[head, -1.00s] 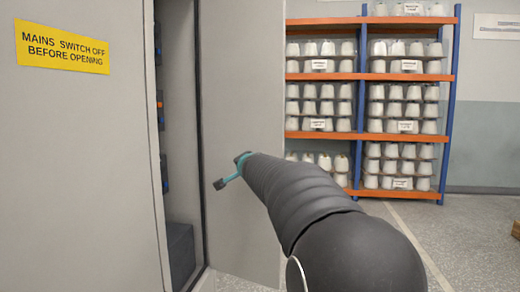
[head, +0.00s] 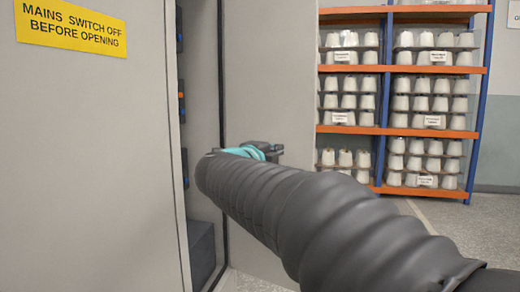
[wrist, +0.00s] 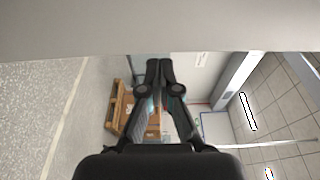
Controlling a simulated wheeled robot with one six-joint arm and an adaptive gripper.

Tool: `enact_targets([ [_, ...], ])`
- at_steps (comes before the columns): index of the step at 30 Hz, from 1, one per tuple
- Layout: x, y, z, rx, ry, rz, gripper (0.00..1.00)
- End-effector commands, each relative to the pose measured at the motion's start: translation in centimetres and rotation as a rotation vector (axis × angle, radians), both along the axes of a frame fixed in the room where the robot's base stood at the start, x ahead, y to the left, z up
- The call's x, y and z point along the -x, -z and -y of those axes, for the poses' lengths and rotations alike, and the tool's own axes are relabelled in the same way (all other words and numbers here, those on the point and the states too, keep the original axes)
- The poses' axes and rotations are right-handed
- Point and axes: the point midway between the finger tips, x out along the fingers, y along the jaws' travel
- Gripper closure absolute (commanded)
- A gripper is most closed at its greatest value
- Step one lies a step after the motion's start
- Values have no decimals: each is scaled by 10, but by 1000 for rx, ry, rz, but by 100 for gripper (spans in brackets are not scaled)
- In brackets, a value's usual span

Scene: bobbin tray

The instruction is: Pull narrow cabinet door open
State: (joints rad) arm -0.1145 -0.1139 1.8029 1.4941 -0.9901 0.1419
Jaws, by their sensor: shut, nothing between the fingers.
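The narrow cabinet door (head: 270,70) is a plain grey panel in the middle of the head view, standing open. A dark gap (head: 202,130) beside it shows the cabinet's inside, with dark blue parts and a grey box low down. My gripper (head: 272,150) is in front of the door panel, right of the gap; my arm hides part of it. Whether it touches the door cannot be told. In the wrist view my gripper (wrist: 160,65) has its fingertips together with nothing between them. A pale grey surface, apparently the door (wrist: 150,25), crosses the top there.
A wide grey cabinet front (head: 90,170) with a yellow warning sign (head: 70,25) fills the left. An orange and blue rack (head: 430,131) of white bobbins stands behind, right. The wrist view shows a wooden pallet (wrist: 116,105). Floor at right (head: 490,235) is clear.

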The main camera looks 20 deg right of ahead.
Motion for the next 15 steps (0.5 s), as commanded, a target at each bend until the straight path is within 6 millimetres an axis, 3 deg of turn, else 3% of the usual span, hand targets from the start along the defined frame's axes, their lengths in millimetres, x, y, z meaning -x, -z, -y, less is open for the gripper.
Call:
enact_targets([
  [15, -60, -1, 74, 2, 3, -1, 100],
])
